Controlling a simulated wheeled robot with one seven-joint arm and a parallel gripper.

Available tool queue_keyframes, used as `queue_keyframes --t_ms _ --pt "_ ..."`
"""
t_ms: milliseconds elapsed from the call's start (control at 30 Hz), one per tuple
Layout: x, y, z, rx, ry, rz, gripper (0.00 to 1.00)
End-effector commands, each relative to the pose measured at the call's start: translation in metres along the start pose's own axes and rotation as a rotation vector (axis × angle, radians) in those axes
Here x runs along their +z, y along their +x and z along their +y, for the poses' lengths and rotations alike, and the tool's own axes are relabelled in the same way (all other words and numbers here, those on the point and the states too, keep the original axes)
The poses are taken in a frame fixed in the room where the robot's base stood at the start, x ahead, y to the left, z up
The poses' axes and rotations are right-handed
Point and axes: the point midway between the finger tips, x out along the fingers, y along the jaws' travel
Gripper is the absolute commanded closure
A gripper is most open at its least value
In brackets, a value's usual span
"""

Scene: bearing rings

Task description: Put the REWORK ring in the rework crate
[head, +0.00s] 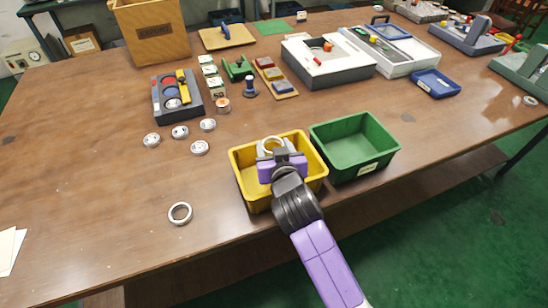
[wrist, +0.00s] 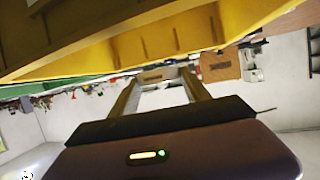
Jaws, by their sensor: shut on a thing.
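My gripper (head: 275,151) is shut on a pale metal ring (head: 270,139) and holds it over the yellow crate (head: 238,168). In the head view the gripper hides part of the ring and of the crate's inside. In the wrist view my gripper (wrist: 162,82) has its fingers close to the yellow crate's wall (wrist: 190,35); the ring is hard to make out there. A second metal ring (head: 180,213) lies flat on the table to the left. I cannot read any marking on either ring.
A green crate (head: 383,152) with an unreadable white label stands right of the yellow one. Several small round parts (head: 180,132) lie near a dark tray (head: 159,112). The table (head: 90,165) is mostly clear at the left.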

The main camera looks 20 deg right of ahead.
Motion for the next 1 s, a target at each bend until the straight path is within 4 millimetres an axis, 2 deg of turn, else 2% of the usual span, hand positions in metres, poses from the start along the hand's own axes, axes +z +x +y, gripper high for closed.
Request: queue_keyframes --t_ms 300,1000 --pt "0.037 0.013 0.0 -0.001 0.0 -0.002 0.89" --pt "0.053 0.019 0.0 0.0 0.001 -0.004 0.89"
